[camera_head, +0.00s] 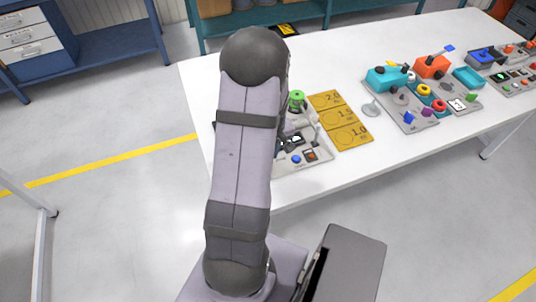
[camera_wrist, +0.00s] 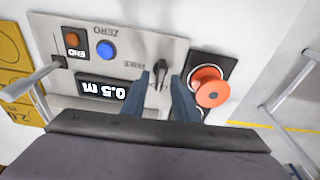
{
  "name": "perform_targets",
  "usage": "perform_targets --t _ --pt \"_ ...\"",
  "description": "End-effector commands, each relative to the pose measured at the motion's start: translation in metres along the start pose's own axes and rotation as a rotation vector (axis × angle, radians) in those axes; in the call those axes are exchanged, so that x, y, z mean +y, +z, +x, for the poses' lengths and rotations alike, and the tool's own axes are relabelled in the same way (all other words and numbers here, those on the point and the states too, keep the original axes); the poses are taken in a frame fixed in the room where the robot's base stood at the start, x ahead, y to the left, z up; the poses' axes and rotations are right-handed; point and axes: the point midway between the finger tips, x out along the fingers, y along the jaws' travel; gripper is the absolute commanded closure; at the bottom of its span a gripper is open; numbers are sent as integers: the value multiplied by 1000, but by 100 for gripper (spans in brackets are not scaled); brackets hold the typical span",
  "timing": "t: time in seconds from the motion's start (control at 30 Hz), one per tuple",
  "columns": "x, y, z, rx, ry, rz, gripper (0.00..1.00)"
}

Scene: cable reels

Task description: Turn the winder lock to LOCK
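The winder lock looks to be the small dark knob (camera_wrist: 161,70) on the grey control panel (camera_wrist: 180,45) in the wrist view. Lettering that seems to read FREE, upside down, is beside it on the left; I see no readable LOCK label. My gripper (camera_wrist: 162,78) is open, with one blue-grey finger on each side of the knob and small gaps visible. Whether a finger touches it I cannot tell. In the head view the panel (camera_head: 318,163) shows right of my arm, which largely hides my gripper and the knob.
A red mushroom-like knob (camera_wrist: 209,86) stands close beside the right finger. The display (camera_wrist: 101,88) reads 0.5 m, near a blue button (camera_wrist: 106,49), an orange END button (camera_wrist: 73,40) and a grey lever (camera_wrist: 38,75). Yellow numbered plates (camera_head: 345,118) lie beside the panel.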

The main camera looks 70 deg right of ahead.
Motion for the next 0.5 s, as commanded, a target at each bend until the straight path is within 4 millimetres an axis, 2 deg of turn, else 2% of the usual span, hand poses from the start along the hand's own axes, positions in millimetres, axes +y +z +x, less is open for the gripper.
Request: perform_targets --t 0.03,0.3,0.5 --pt "0 -2 -12 1 1 0 73" --pt "0 -8 -53 0 0 1 73" --pt "0 -9 -60 0 0 1 73"
